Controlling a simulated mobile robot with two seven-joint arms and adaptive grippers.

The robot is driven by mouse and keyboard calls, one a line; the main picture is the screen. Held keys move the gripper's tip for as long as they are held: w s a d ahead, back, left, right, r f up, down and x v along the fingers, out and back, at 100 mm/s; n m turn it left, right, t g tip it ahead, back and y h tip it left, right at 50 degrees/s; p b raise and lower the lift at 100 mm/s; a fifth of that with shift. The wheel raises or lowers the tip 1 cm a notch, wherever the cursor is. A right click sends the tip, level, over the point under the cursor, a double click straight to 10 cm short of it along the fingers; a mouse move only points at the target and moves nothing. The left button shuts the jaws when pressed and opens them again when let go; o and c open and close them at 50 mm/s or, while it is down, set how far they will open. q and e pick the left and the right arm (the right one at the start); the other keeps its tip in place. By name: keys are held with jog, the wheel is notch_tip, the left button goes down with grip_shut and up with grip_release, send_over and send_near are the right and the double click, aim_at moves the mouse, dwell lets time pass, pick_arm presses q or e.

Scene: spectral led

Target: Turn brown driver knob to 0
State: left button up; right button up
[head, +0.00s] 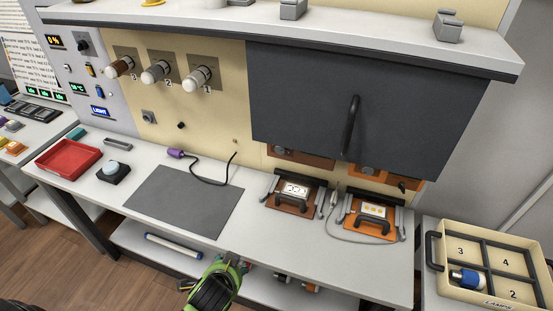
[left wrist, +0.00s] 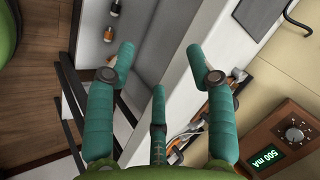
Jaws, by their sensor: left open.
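In the left wrist view, a brown driver box (left wrist: 270,148) stands at the lower right. Its grey round knob (left wrist: 294,131) sits beside a green display (left wrist: 266,158) reading 500 mA. A green and black part of my arm (head: 212,285) shows at the bottom of the head view. My right gripper is not in view.
A dark panel with a handle (head: 350,125) overhangs the drivers. A grey mat (head: 185,200) lies left. A divided lamp box (head: 436,285) is at right.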

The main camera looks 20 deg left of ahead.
pick_arm(q)
notch_tip(320, 180, up, 6)
jog(key=w+t, duration=0.1)
jog(key=m+t+h, duration=0.3)
jog(key=m+t, duration=0.7)
jog(key=m, duration=1)
send_near(279, 150)
jog(key=w, duration=0.1)
jog(key=shift+m, duration=0.4)
jog(key=w+p, duration=0.1)
jog(key=w, duration=0.5)
jog(key=shift+d, duration=0.15)
jog(key=shift+w, duration=0.7)
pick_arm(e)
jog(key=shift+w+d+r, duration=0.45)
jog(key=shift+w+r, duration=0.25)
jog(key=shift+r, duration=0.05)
pick_arm(q)
grip_shut()
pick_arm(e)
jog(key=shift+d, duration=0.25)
